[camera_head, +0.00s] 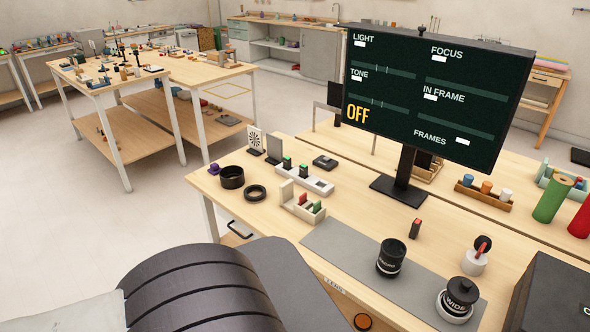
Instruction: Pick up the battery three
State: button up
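No battery with a readable number shows, so I cannot tell which one is battery three. A small dark block with an orange-red top (415,228), perhaps a battery, stands alone on the near table, behind the grey mat. Two dark blocks with green tops, a left one (287,163) and a right one (304,171), stand in a white charger-like strip (320,185). A small pale wooden holder (290,205) carries a red piece (303,199) and a green piece (317,207). My gripper is not in view.
The grey mat (335,248) bears a black lens (389,258) and a lens marked WIDE (457,299). Black rings (232,177) lie at the left. A monitor reading OFF (432,90) stands behind. A black case (550,295) is at right. Open floor lies left.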

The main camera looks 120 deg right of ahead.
aim_at(286, 160)
jog(key=z, duration=4.15)
jog(key=i+j+u, duration=0.65)
jog(key=j+u, duration=0.15)
jog(key=j, duration=0.15)
jog(key=i+j+u, duration=0.25)
jog(key=i+u, duration=0.15)
jog(key=i+j+u, duration=0.15)
jog(key=i+u, duration=0.25)
jog(key=i+j, duration=0.1)
jog(key=i, duration=0.4)
jog(key=i+z, duration=0.15)
jog(key=i, duration=0.4)
jog(key=i+j, duration=0.2)
jog(key=i, duration=0.3)
jog(key=i+l+z, duration=0.2)
jog(key=z, duration=0.25)
jog(key=i+z, duration=0.85)
jog(key=i+j+z, duration=0.15)
jog(key=z, duration=0.25)
jog(key=i+l+z, duration=0.35)
jog(key=i, duration=0.25)
jog(key=i+z, duration=0.35)
jog(key=i, duration=0.2)
